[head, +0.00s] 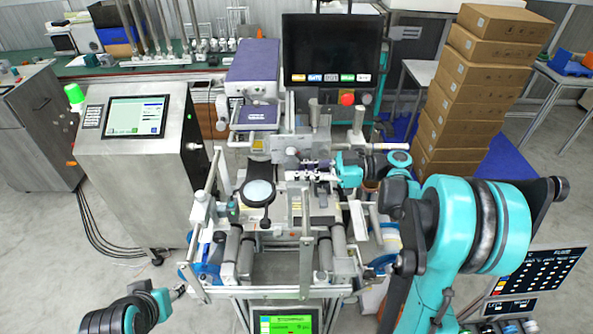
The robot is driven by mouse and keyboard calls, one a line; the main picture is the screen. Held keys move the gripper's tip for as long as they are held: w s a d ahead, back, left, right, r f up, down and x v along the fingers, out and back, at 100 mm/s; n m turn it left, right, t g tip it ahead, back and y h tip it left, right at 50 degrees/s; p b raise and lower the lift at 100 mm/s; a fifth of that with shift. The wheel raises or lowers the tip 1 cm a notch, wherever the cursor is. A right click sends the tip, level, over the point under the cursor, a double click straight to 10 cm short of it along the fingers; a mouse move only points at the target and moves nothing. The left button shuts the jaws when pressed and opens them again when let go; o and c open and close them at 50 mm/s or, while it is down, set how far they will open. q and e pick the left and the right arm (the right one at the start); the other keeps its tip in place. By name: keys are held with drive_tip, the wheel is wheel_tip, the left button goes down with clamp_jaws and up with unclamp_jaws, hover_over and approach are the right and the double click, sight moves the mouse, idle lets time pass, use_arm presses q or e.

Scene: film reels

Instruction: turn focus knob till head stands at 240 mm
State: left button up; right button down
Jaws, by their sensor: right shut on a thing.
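The metal head (287,151) stands on the machine in the middle of the head view, above the rollers. My right arm comes in from the right, and its gripper (322,174) is at the head's right side. It is shut on what appears to be the focus knob, which is mostly hidden by the fingers. A height scale cannot be read at this size. My left gripper (180,290) is low at the bottom left, far from the head; its fingers are too small to judge.
A steel cabinet with a screen (137,116) stands left. Stacked cartons (470,88) stand right.

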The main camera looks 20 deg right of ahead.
drive_tip(key=shift+r, duration=0.2)
idle(0.5)
drive_tip(key=c, duration=1.5)
unclamp_jaws()
drive_tip(key=shift+d, duration=0.25)
drive_tip(key=r+p+v, duration=0.1)
drive_tip(key=v, duration=0.7)
drive_tip(key=shift+s+d+r, duration=0.15)
drive_tip(key=shift+d+r, duration=0.1)
drive_tip(key=shift+r, duration=0.15)
wheel_tip(320, 180, up, 10)
